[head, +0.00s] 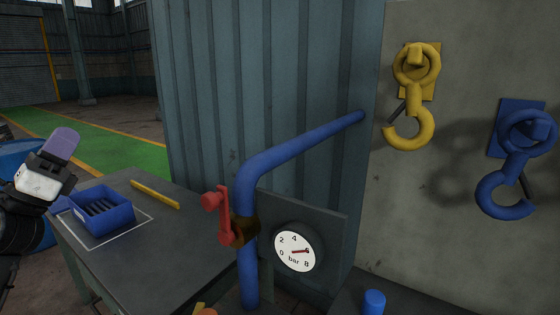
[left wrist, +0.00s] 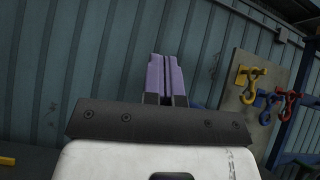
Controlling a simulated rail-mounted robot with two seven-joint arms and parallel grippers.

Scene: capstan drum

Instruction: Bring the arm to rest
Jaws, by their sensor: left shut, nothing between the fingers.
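My left gripper (head: 61,144) is at the left edge of the head view, raised near the left end of the grey table (head: 175,240). Its purple fingers point up and are shut with nothing between them. In the left wrist view the fingers (left wrist: 165,78) stand side by side in front of the ribbed wall, touching nothing. The gripper appears up and to the left of the blue bin (head: 118,215). My right gripper is not in view.
A yellow bar (head: 155,194) lies on the table. A blue pipe (head: 249,275) carries a red handle (head: 223,212); a gauge (head: 295,250) sits beside it. Yellow (head: 409,130) and blue (head: 505,195) hooks hang at right. A blue barrel (head: 18,155) stands behind the arm.

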